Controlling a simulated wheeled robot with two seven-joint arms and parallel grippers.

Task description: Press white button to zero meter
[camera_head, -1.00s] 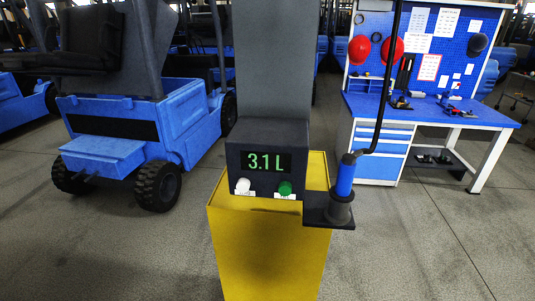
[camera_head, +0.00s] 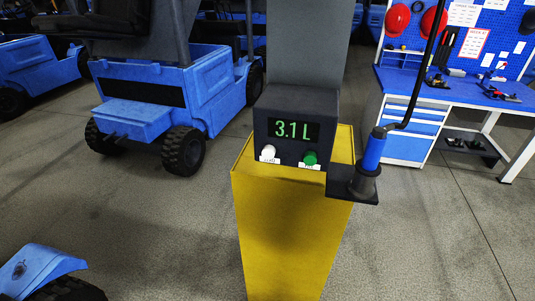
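The meter (camera_head: 293,107) is a dark box on a yellow pedestal (camera_head: 290,225). Its display (camera_head: 293,130) reads 3.1 L in green. The white button (camera_head: 268,152) is on the lower left of the meter's front, above a small white label. A green button (camera_head: 310,158) is to its right, also with a label. Nothing touches either button. Neither of my grippers is in view.
A blue nozzle (camera_head: 373,150) on a black hose stands in a dark holder (camera_head: 352,186) at the pedestal's right. A blue vehicle (camera_head: 165,95) is at left. A blue workbench (camera_head: 455,90) is at right. Open floor surrounds the pedestal.

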